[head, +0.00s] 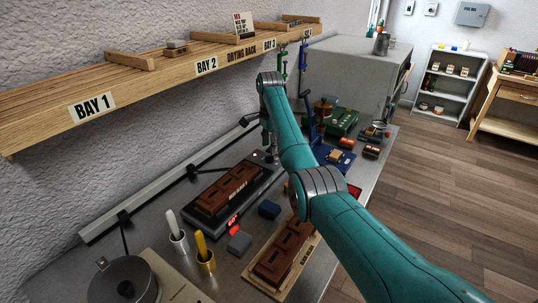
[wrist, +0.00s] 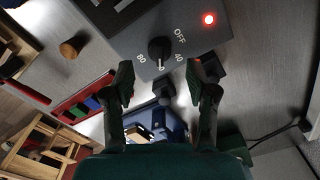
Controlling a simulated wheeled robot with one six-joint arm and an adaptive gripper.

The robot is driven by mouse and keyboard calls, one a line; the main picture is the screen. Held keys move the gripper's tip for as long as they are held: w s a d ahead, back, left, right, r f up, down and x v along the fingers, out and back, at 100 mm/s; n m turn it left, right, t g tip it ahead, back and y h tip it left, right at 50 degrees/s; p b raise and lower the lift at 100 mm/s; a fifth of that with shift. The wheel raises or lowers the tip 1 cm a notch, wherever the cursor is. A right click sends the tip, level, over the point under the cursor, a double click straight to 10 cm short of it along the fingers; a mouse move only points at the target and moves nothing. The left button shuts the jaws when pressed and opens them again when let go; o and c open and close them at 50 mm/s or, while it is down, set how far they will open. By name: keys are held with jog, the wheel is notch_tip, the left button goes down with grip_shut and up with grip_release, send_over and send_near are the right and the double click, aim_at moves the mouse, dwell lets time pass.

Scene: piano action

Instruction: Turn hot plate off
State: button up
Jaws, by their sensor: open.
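The hot plate (head: 256,184) is a dark flat unit on the metal bench in the head view, with a brown block lying on it. Red digits glow on its near end. In the wrist view its grey control panel (wrist: 205,33) shows a black knob (wrist: 160,49), the marks OFF, 40 and 80, and a lit red lamp (wrist: 209,19). The knob's pale pointer faces down in the picture, away from OFF. My gripper (wrist: 161,84) is open and empty, its two dark fingers apart either side below the knob. I see no contact with the knob.
A drying rack shelf (head: 135,82) runs along the wall above the bench. A second brown block (head: 280,257), two candle-like sticks in cups (head: 205,262) and a pot (head: 122,280) stand near. A blue fixture (wrist: 150,125) and wooden rack (wrist: 42,145) lie beyond the fingers.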

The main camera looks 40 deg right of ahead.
aim_at(270, 158)
jog(key=shift+f, duration=2.2)
grip_shut()
